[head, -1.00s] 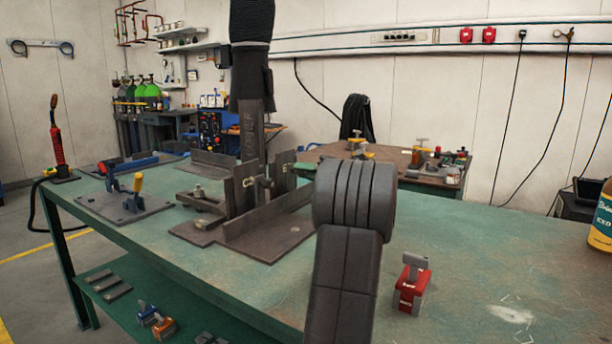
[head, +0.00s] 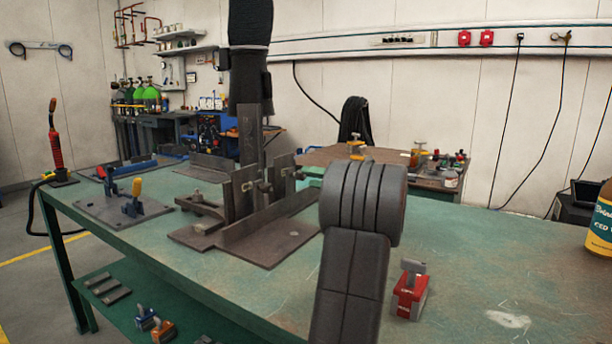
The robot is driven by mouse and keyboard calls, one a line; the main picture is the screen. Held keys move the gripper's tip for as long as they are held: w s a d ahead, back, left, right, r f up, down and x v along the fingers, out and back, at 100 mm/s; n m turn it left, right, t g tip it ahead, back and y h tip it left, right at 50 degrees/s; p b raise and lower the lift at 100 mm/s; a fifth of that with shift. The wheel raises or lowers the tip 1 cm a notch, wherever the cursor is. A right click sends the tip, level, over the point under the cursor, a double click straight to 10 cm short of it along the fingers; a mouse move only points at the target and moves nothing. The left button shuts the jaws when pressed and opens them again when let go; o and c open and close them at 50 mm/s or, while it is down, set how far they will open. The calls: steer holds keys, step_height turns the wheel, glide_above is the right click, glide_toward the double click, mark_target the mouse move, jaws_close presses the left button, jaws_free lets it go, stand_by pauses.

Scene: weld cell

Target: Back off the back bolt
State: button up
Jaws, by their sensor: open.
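A dark steel fixture (head: 262,243) stands on the green bench, with a tall post and upright plates on its base. A bolt (head: 265,187) with a rounded head shows between the plates. Another small bolt-like piece (head: 298,174) shows at the right-hand plate, farther back. I cannot tell for certain which one is the back bolt. My grey arm rises in the foreground, right of the fixture. My gripper is not visible; no fingers show.
A plate with blue and yellow clamps (head: 120,208) lies left of the fixture. A brown table (head: 320,155) stands behind.

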mark_target(305, 176)
steer(key=p+v, duration=0.2)
steer(key=v, duration=0.8)
steer(key=shift+d, duration=0.25)
steer(key=shift+s+a, duration=0.1)
steer(key=b+x, duration=0.3)
steer(key=x, duration=1)
steer(key=shift+w+a, duration=0.2)
steer(key=shift+a, duration=0.1)
steer(key=shift+d, duration=0.15)
